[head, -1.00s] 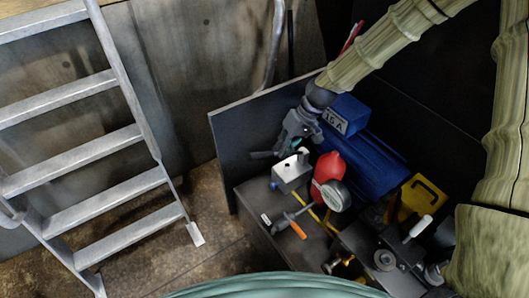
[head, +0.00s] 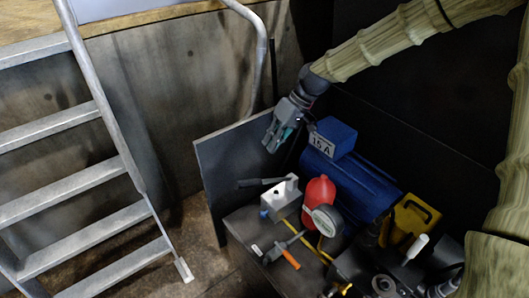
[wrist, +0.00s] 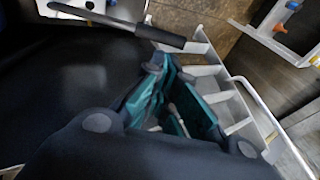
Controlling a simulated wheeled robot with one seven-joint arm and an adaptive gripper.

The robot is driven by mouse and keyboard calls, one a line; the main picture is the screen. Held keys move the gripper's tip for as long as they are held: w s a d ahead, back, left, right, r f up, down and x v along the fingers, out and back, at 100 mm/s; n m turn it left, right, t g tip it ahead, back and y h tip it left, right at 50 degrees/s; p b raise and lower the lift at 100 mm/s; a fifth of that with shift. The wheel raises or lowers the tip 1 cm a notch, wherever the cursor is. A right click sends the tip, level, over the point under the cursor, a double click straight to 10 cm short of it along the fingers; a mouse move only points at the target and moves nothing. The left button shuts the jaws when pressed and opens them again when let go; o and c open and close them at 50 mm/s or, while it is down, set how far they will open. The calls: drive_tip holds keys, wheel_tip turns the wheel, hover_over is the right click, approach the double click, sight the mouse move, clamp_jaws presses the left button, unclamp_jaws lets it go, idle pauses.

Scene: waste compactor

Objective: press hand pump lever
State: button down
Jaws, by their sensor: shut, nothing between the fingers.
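The hand pump is a small silver box (head: 280,203) on the dark bench. Its lever (head: 262,183) is a dark bar sticking out to the left from the box top, roughly level. My gripper (head: 269,142) hangs above the lever, apart from it in the head view, with its fingers shut and nothing held. In the wrist view the lever (wrist: 120,23) crosses the top, beyond the teal-padded fingers of my gripper (wrist: 160,68). The pump's box (wrist: 92,10) is partly cut off at the top edge there.
A red bottle (head: 317,192), a round gauge (head: 328,220) and a blue motor (head: 362,178) with a "15 A" box (head: 335,135) stand right of the pump. An orange-handled tool (head: 290,258) lies in front. A dark panel (head: 235,165) rises behind; a ladder (head: 90,180) stands left.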

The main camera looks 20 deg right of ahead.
drive_tip(key=x, duration=1.2)
drive_tip(key=shift+a+f, duration=0.2)
drive_tip(key=shift+f, duration=0.15)
drive_tip(key=shift+a+f, duration=0.15)
